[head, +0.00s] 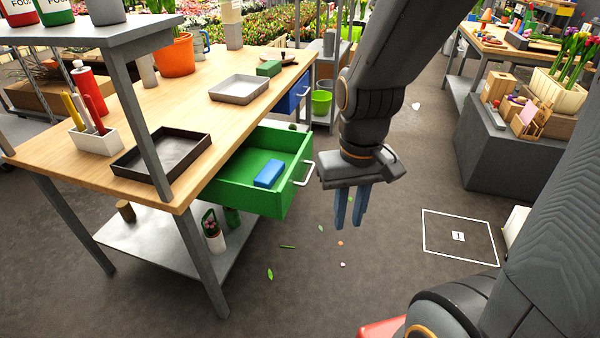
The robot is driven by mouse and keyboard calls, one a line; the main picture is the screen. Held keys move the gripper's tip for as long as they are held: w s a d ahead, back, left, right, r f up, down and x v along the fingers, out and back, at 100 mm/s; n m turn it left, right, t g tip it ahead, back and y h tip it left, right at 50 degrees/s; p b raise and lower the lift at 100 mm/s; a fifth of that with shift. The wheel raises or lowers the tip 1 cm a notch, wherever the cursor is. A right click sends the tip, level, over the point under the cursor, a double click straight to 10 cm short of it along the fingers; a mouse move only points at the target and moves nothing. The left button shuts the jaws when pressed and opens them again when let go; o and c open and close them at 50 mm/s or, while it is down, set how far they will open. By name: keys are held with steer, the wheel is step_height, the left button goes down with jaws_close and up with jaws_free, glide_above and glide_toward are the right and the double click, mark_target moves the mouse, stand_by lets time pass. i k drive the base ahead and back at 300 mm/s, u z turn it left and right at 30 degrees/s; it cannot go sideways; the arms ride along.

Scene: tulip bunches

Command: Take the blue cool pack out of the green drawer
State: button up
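The blue cool pack (268,174) lies flat on the floor of the green drawer (262,200), toward its front. The green drawer is pulled out from the wooden workbench, with a pale handle (303,174) on its front. My gripper (350,226) points down to the right of the drawer front, apart from the handle and the pack. Its two blue-grey fingers have a narrow gap between them, and nothing shows in them.
A dark tray (127,166), a grey tray (214,95) and a white box of pens (96,143) stand on the workbench. A blue drawer (293,94) is farther back. A marked floor square (460,256) lies right. Floor around the gripper is mostly clear, with small petals and leaves.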

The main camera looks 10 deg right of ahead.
mark_target(268, 176)
steer(key=z, duration=0.35)
steer(key=k, duration=0.4)
steer(key=z, duration=0.85)
steer(key=i, duration=0.25)
steer(key=u, duration=0.8)
steer(key=i, duration=1.45)
steer(key=u, duration=0.65)
